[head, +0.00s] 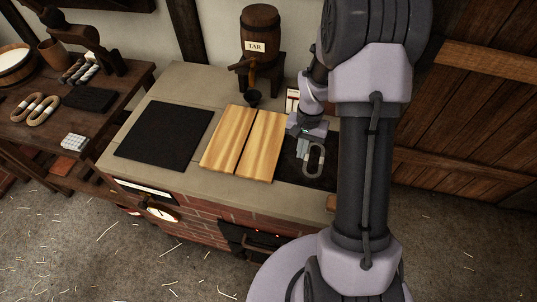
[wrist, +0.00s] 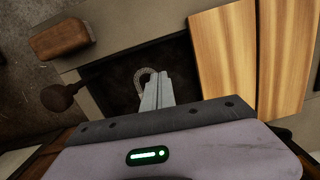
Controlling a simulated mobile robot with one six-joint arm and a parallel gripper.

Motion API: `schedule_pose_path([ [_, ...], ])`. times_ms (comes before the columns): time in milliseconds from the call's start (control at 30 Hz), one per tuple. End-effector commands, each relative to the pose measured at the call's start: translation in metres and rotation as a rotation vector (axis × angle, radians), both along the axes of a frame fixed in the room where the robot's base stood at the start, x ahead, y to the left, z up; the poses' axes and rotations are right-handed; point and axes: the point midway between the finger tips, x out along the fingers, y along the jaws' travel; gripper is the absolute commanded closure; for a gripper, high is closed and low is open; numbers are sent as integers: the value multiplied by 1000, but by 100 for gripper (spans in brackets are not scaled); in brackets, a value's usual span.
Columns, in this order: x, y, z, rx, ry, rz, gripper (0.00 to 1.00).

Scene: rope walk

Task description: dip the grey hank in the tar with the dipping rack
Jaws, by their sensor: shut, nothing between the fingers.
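The grey hank (head: 315,160) is a pale oval loop at the dark square area (head: 290,170) on the right of the brick hearth. In the wrist view the hank (wrist: 142,74) shows as a curved end beyond my fingers, which hide the rest. My gripper (head: 303,147) is shut and empty, right beside or above the hank; I cannot tell if they touch. In the wrist view its fingers (wrist: 155,88) point at the dark area. I cannot make out a dipping rack for certain.
Two pale wooden boards (head: 226,137) lie left of the dark area, then a black plate (head: 164,135). A wooden block (wrist: 62,39) and a dark knob (wrist: 58,97) sit by its edge. A side table (head: 30,140) at left holds two tan hanks (head: 40,107).

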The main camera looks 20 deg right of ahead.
Motion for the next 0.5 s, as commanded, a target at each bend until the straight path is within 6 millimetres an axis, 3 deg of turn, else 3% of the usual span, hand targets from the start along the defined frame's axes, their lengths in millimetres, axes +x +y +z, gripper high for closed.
schedule_pose_path([
  [67,15,0,5,-44,-40,52,100],
  [167,22,-1,0,-59,-55,70,100],
  [500,20,-1,-71,-56,-50,66,100],
])
